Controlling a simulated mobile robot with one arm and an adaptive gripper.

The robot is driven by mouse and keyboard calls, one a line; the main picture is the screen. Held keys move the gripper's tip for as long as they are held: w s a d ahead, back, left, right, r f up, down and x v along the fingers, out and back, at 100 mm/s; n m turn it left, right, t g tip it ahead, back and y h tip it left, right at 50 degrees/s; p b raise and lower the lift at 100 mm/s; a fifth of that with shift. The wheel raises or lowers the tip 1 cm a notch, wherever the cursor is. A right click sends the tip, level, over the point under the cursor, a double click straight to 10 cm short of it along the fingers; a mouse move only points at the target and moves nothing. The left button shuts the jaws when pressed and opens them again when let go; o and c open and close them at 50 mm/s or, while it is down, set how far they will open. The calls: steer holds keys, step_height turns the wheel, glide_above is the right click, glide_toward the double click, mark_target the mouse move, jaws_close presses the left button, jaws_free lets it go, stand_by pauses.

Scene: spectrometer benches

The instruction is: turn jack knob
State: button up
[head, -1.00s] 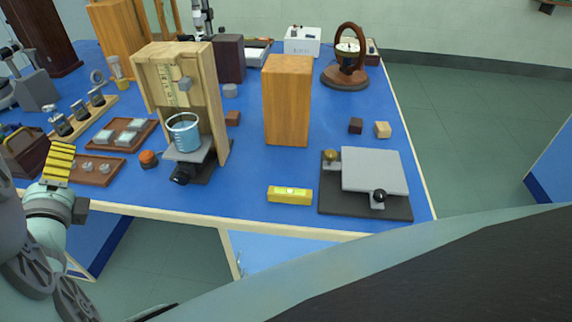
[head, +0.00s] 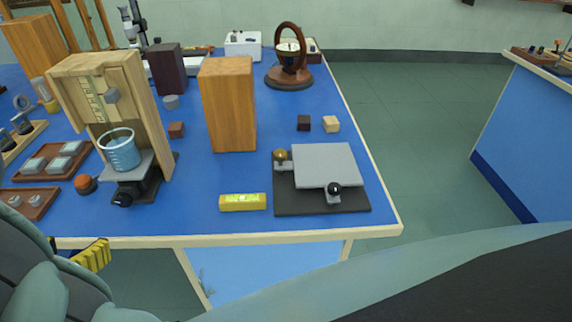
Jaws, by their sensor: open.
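A small lab jack (head: 140,187) stands on the left of the blue bench, in front of a wooden frame with a scale. Its black knob (head: 122,199) faces the near edge. A glass beaker of blue liquid (head: 119,152) sits on the jack's grey top plate. My gripper (head: 92,255) shows only in part at the lower left, its yellow ribbed fingers just off the bench's near edge. It is open, apart from the jack and below its knob in the picture. My arm hides the rest of it.
An orange-topped button (head: 85,184) lies left of the jack. A yellow spirit level (head: 243,202) and a grey plate on a dark base (head: 322,204), with brass and black knobs, are to the right. A tall wooden block (head: 228,105) stands behind. Bare bench lies between jack and level.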

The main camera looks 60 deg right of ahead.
mark_target(123, 201)
steer(key=shift+h, duration=0.4)
steer(key=shift+s+d+r+p+x, duration=0.1)
steer(key=shift+s+d+p+x, duration=0.1)
steer(key=shift+x, duration=2.45)
steer(key=shift+s+d+r+p+x, duration=0.1)
steer(key=shift+d+x, duration=0.05)
steer(key=shift+x, duration=2.5)
steer(key=shift+s+d+r+p+x, duration=0.1)
steer(key=shift+s+d+p+x, duration=0.1)
steer(key=shift+x, duration=2.45)
steer(key=shift+c, duration=0.2)
